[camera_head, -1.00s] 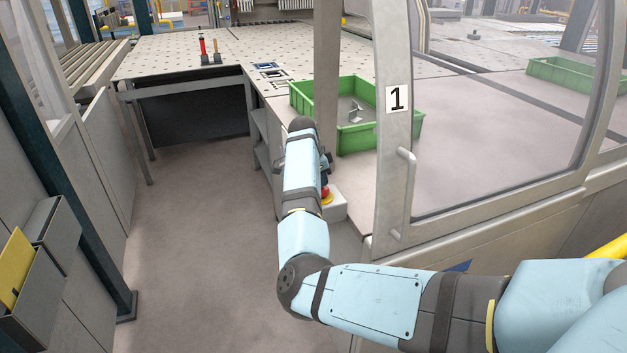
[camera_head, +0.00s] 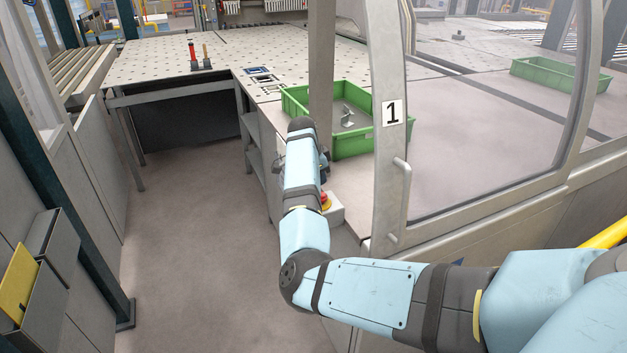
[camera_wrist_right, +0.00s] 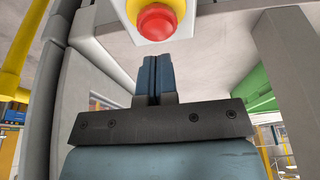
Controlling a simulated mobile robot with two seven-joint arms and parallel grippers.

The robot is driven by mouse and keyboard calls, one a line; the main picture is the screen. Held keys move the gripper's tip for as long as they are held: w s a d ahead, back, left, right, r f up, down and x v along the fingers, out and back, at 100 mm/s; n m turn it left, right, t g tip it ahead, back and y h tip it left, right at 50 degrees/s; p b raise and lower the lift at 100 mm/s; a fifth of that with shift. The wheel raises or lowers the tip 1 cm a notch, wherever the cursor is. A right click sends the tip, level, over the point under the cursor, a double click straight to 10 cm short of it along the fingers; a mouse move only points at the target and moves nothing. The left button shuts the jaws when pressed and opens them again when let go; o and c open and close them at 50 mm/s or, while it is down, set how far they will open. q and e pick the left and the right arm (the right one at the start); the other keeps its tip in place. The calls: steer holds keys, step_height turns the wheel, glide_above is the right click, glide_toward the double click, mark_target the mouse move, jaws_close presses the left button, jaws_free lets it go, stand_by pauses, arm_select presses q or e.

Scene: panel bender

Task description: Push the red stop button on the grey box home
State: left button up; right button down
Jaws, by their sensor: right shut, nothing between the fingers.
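The red stop button (camera_wrist_right: 157,22) sits on a yellow collar on the grey box (camera_wrist_right: 118,8) at the top of the right wrist view. My right gripper (camera_wrist_right: 155,60) is shut and empty, its fingertips just below the button in that picture; I cannot tell whether they touch it. In the head view the red button (camera_head: 325,200) shows in part beside my right arm, on the light grey box (camera_head: 336,212). My right wrist hides most of the gripper there. My left gripper is not in view.
A green bin (camera_head: 350,146) with metal parts stands behind the grey post (camera_head: 321,60). The door frame marked 1 (camera_head: 392,112) with its handle is close to the right of my arm. The floor (camera_head: 200,250) to the left is clear.

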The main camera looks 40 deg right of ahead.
arm_select(q)
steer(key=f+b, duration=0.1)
steer(key=b, duration=0.2)
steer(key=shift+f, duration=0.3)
arm_select(e)
steer(key=v, duration=1)
steer(key=shift+r, duration=0.3)
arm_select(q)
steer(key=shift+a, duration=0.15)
